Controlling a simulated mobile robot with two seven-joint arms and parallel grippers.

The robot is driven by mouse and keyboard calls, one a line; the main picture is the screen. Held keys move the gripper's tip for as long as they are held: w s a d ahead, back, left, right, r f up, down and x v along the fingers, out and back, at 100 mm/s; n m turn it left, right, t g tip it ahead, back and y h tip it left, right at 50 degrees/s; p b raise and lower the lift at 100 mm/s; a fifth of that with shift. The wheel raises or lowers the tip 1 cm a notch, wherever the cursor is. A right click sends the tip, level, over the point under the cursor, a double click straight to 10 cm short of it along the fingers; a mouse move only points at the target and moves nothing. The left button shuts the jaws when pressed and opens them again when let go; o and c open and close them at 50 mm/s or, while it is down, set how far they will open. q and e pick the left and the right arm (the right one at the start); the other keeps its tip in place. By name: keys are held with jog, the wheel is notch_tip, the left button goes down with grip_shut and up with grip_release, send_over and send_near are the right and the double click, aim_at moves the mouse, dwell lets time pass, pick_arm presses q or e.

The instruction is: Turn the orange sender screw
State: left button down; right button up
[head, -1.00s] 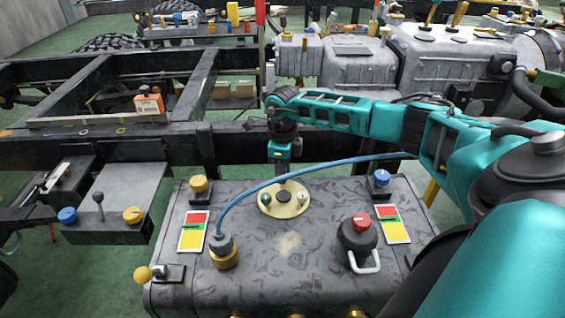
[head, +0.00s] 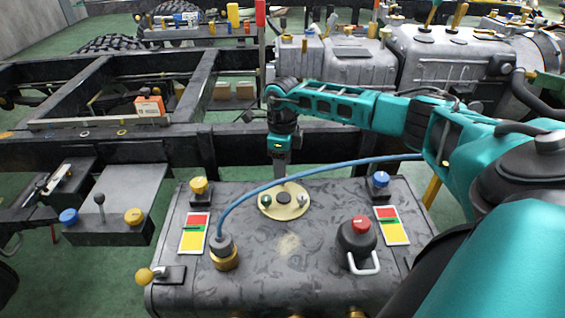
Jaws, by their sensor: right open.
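A round cream sender plate (head: 284,212) sits on top of the dark grey tank (head: 180,285), near its back edge. It has a dark centre, a green screw head (head: 266,201) on its left and a pale grey screw head (head: 303,201) on its right. I cannot make out an orange screw; the back of the plate is partly hidden by my gripper. My right gripper (head: 281,176) points down over the back of the plate, open, with nothing seen in it. Whether its tips touch the plate is unclear. My left gripper is not in view.
A red-topped cap (head: 360,232), a blue knob (head: 381,179) and a yellow knob (head: 199,185) stand on the tank. A dark chassis rail (head: 340,140) runs behind.

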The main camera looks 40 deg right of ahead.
notch_tip(320, 180, up, 10)
jog(key=p, duration=0.1)
jog(key=shift+p, duration=0.35)
dwell(0.3)
